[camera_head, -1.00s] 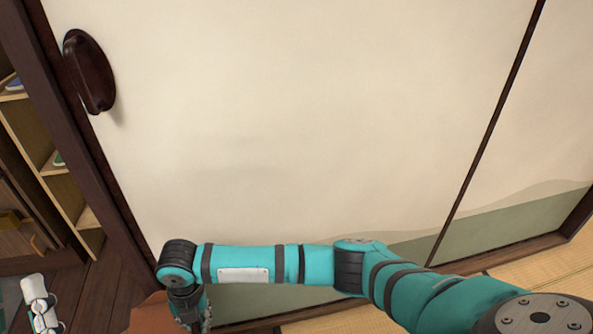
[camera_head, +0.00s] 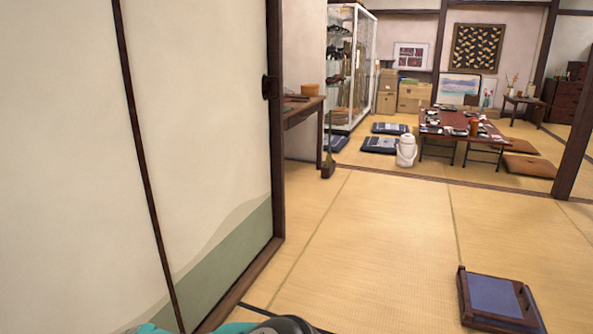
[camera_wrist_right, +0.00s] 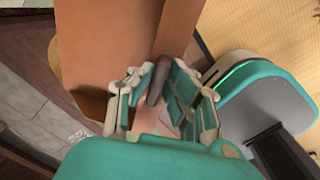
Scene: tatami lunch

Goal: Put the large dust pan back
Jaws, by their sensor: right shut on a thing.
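The large dust pan (camera_wrist_right: 110,45), an orange-brown flat panel, fills much of the upper right wrist view. My right gripper (camera_wrist_right: 160,88) is shut on its dark brown edge or handle, with fingers on both sides of it. Part of the pan is hidden behind the fingers and the wrist. In the head view only a sliver of my right arm shows at the bottom edge; the gripper and the pan are out of that frame. My left gripper is not in view.
A sliding door (camera_head: 205,130) stands close on the left. A broom-like thing (camera_head: 328,150) stands by a wooden side table (camera_head: 303,108). A blue-topped wooden frame (camera_head: 495,297) lies on the tatami at right. A white pot (camera_head: 406,152) stands near the low table (camera_head: 455,131). Open tatami lies between.

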